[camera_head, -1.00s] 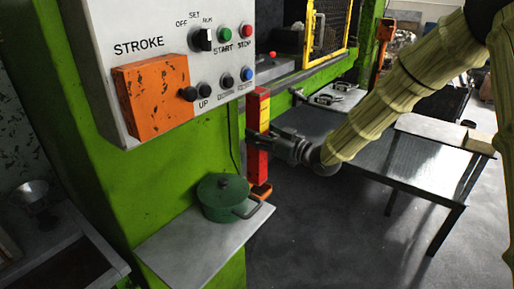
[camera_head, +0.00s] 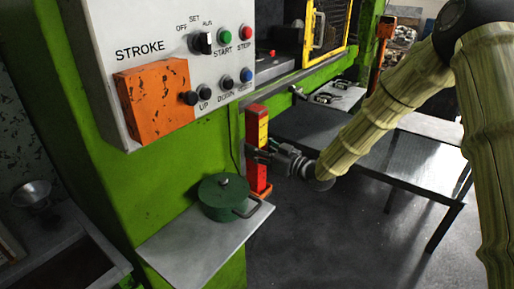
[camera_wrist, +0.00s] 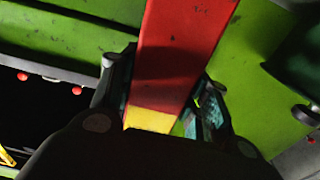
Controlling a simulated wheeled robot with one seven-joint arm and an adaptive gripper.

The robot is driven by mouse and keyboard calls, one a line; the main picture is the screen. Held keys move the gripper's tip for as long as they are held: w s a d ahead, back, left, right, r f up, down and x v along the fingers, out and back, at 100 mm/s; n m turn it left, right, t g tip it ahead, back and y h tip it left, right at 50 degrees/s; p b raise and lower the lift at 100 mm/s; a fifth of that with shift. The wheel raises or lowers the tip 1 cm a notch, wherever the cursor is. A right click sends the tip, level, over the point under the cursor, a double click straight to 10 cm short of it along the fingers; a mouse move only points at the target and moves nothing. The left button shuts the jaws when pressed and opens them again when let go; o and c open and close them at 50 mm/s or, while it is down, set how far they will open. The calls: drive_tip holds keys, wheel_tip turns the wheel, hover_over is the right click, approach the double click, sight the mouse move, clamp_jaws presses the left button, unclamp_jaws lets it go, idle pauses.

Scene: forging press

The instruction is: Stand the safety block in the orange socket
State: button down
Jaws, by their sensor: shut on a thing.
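The safety block (camera_head: 257,135) is a red post with a yellow band, upright beside the green press frame. My gripper (camera_head: 266,154) is shut on it, from the right, around its middle. In the wrist view the block (camera_wrist: 185,45) runs between the two fingers of my gripper (camera_wrist: 160,100), with a yellow part near them. The orange socket (camera_head: 266,192) shows only in part at the block's foot, low on the press side. The block's lower end meets the socket in the head view; I cannot tell whether it is seated.
A green lidded pot (camera_head: 223,197) stands on a grey shelf (camera_head: 190,250) just left of the socket. The control panel (camera_head: 170,30) is above left. A dark metal table (camera_head: 380,155) stands behind my arm, to the right. Open floor lies below my gripper.

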drive_tip(key=c, duration=0.7)
unclamp_jaws()
drive_tip(key=shift+f, duration=0.1)
drive_tip(key=b+v, duration=0.2)
drive_tip(key=v, duration=1)
drive_tip(key=s+d+f+m+g+h, duration=0.1)
drive_tip(key=s+d+f+m+h, duration=0.3)
drive_tip(key=f, duration=0.7)
drive_tip(key=s+a+f+m+g+h, duration=0.1)
drive_tip(key=s+f+h, duration=0.1)
drive_tip(key=s+f, duration=0.65)
drive_tip(key=s+d+f+m+g+h, duration=0.2)
drive_tip(key=s+f+m+h, duration=0.1)
drive_tip(key=f, duration=0.9)
drive_tip(key=s+d+f+m+g+h, duration=0.1)
drive_tip(key=s+f, duration=0.3)
drive_tip(key=s, duration=0.5)
drive_tip(key=s+d+f+m+g+h, duration=0.1)
drive_tip(key=s+d+f+g+h, duration=0.1)
drive_tip(key=s, duration=0.8)
drive_tip(key=s+d+f+m+g+h, duration=0.1)
drive_tip(key=s+d+f+g, duration=0.3)
drive_tip(key=s, duration=0.5)
drive_tip(key=shift+s+d+f+h, duration=0.25)
drive_tip(key=shift+f+h, duration=0.15)
drive_tip(key=shift+f, duration=0.25)
drive_tip(key=shift+s+d+f+h, duration=0.2)
drive_tip(key=shift+f+h, duration=0.2)
drive_tip(key=shift+f, duration=0.2)
